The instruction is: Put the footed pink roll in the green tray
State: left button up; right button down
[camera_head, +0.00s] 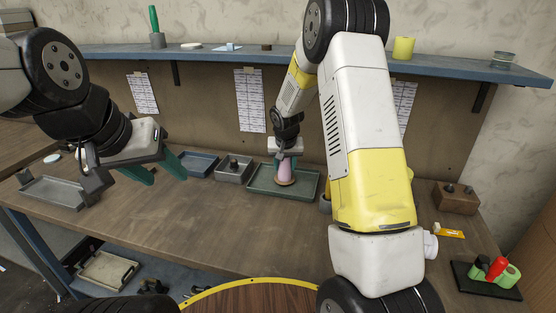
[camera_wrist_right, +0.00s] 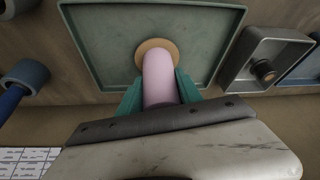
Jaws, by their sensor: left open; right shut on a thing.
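The footed pink roll (camera_head: 284,172) has a pink body and a wider tan foot. It is upright over the floor of the green tray (camera_head: 312,192), in the middle of the bench at the back. My right gripper (camera_head: 287,158) is shut on the pink roll from above. In the right wrist view the green fingers grip the pink roll (camera_wrist_right: 160,82), and its tan foot is over the floor of the green tray (camera_wrist_right: 102,50). I cannot tell whether the foot touches the floor. My left gripper (camera_head: 158,172) is open and empty over the left of the bench.
A grey tray (camera_head: 52,192) lies at far left. A blue-grey tray (camera_head: 198,163) and a grey box with a dark knob (camera_head: 234,170) stand left of the green tray. The front middle is clear.

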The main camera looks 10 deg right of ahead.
jog(key=shift+f, duration=0.35)
jog(key=shift+f, duration=0.15)
jog(key=c, duration=0.8)
grip_release()
jog(key=s+d+f+v, duration=0.1)
jog(key=s+v, duration=0.2)
jog(key=v, duration=1.8)
jog(key=s+r+n+t+y, duration=0.1)
jog(key=s+r, duration=0.2)
jog(key=s, duration=0.9)
jog(key=s+r+n+y, duration=0.1)
jog(key=s+r, duration=0.2)
jog(key=s, duration=0.9)
jog(key=shift+s+d+r+t+y, duration=0.2)
jog(key=shift+s+r+t+y, duration=0.1)
jog(key=shift+s+t+y, duration=0.1)
